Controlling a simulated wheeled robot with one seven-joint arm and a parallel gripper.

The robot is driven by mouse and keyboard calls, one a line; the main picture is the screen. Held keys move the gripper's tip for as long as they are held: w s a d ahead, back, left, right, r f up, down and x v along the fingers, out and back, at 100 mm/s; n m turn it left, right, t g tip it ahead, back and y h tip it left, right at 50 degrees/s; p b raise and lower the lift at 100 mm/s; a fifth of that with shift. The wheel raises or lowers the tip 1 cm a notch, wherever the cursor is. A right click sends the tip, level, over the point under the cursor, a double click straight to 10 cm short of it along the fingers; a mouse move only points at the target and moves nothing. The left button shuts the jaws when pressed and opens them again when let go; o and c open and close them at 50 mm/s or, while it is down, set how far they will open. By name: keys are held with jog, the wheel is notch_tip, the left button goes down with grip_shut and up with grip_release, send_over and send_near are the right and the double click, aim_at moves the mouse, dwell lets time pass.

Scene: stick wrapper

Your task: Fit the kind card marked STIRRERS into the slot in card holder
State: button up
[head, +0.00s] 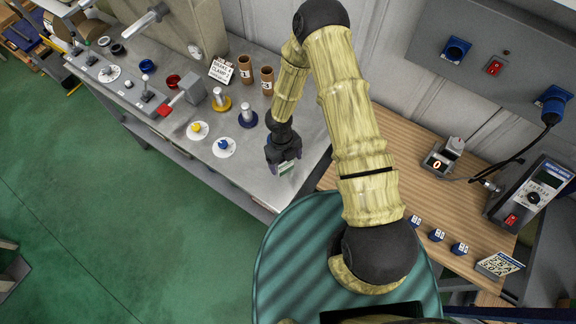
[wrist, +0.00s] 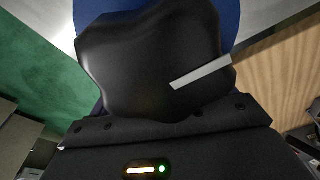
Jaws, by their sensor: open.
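My gripper (head: 284,166) points down over the front right part of the grey metal bench in the head view. Its jaws are open. A small pale green and white piece (head: 287,169) shows at the fingertips; no lettering on it can be read, and I cannot tell whether it is the STIRRERS card or whether it lies on the bench. In the wrist view the dark gripper body fills most of the picture and hides what is below. No card holder with a slot can be made out for sure.
The metal bench (head: 185,150) carries a printed sign (head: 221,70), brown tubes (head: 267,80), spools (head: 247,117) and a red-handled device (head: 185,92). A wooden table (head: 390,145) at right holds a counter (head: 443,155), small blue blocks (head: 437,235) and a printed stand (head: 498,264).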

jog(key=c, duration=1.1)
jog(key=shift+c, duration=0.2)
notch_tip(320, 180, up, 10)
jog(key=b, duration=0.1)
jog(key=shift+b, duration=0.4)
dwell(0.3)
